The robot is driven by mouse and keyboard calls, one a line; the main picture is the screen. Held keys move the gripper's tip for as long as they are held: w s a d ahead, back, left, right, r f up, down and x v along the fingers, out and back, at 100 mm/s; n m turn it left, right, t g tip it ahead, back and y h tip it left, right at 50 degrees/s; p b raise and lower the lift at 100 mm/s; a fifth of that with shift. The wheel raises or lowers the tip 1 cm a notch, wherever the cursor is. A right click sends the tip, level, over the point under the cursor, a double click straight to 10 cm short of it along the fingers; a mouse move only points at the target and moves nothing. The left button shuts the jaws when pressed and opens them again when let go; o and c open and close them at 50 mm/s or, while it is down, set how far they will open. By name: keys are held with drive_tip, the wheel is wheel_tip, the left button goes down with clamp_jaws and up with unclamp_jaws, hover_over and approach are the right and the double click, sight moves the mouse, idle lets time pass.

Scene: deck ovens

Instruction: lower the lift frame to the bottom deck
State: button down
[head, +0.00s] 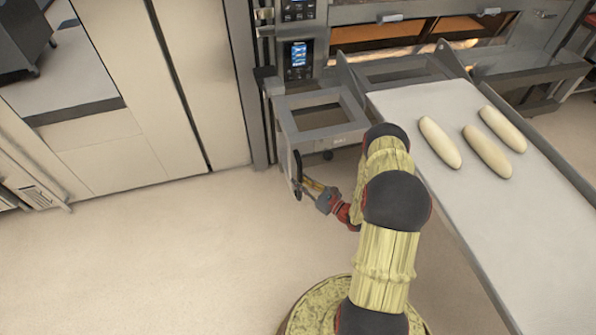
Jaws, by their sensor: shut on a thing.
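The lift frame (320,134) is a grey metal frame with an open rectangular top, standing in front of the deck oven at its left. A dark, narrow hand wheel (297,172) hangs on its near left side, seen almost edge-on. My gripper (312,187) is at the lower part of this wheel and is shut on its handle. The handle itself is mostly hidden by the fingers. A grey loading belt (440,185) slopes from the frame toward the lower right and carries three pale dough loaves (487,151).
Tall cream cabinets (150,90) stand at the left. The floor (190,240) left of my arm is clear.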

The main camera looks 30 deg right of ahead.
sight(301, 192)
wheel_tip(301, 192, down, 7)
drive_tip(key=shift+s, duration=0.15)
idle(0.4)
drive_tip(key=c, duration=1.9)
unclamp_jaws()
drive_tip(key=shift+o, duration=0.7)
drive_tip(key=shift+r, duration=0.1)
drive_tip(key=shift+d, duration=0.1)
drive_tip(key=v, duration=1.1)
drive_tip(key=shift+s, duration=0.4)
